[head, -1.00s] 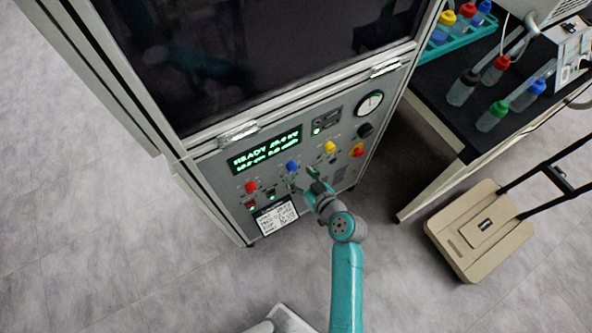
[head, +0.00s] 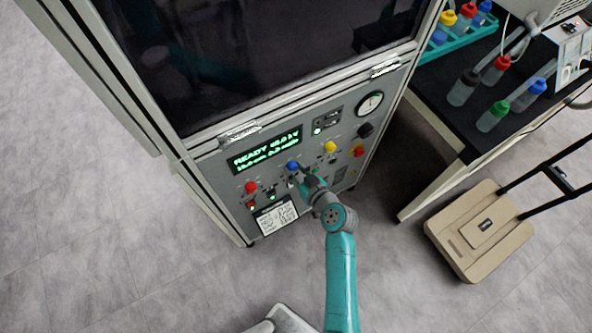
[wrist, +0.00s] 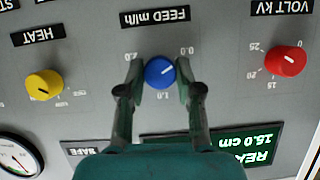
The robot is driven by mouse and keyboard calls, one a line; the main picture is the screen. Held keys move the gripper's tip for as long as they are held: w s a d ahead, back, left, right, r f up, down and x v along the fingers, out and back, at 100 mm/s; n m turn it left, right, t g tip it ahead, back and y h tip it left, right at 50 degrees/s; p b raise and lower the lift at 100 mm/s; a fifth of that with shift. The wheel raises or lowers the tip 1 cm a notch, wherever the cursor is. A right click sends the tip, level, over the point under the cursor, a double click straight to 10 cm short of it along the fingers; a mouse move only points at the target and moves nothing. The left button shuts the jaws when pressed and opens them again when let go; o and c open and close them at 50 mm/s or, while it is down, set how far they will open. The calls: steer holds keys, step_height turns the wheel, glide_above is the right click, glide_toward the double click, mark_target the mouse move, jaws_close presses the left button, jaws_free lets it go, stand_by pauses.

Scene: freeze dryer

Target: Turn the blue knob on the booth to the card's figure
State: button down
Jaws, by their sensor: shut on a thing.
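The blue knob (wrist: 160,72) is on the booth's front panel under the label FEED ml/h, with scale figures 0.0, 1.0 and 2.0 around it. The wrist view is upside down. The knob's white mark points roughly right there, on the side between 1.0 and 0.0. My gripper (wrist: 161,78) has one finger on each side of the knob and is shut on it. In the head view, my gripper (head: 298,174) reaches the blue knob (head: 292,166). The card (head: 276,216) is low on the panel; its writing is too small to read.
A red VOLT kV knob (wrist: 286,61) and a yellow HEAT knob (wrist: 44,85) flank the blue one. The green display (head: 265,150) reads READY; its figures are hard to read. A bench with bottles (head: 495,115) and a trolley (head: 480,232) stand to the right.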

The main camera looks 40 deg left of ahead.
steer(key=m+g, duration=0.1)
steer(key=m, duration=0.1)
steer(key=m+g+y, duration=0.1)
steer(key=m, duration=0.1)
steer(key=shift+w+d+g+y, duration=0.1)
steer(key=shift+w+g+y, duration=0.05)
steer(key=shift+g+y, duration=0.15)
steer(key=m+y, duration=0.1)
steer(key=m, duration=0.1)
steer(key=m+g, duration=0.1)
steer(key=m, duration=0.1)
steer(key=shift+f+g+y, duration=0.15)
steer(key=shift+g+y, duration=0.15)
steer(key=shift+y, duration=0.1)
steer(key=shift+m, duration=0.3)
stand_by(0.4)
steer(key=c, duration=0.8)
jaws_free()
steer(key=shift+o, duration=0.2)
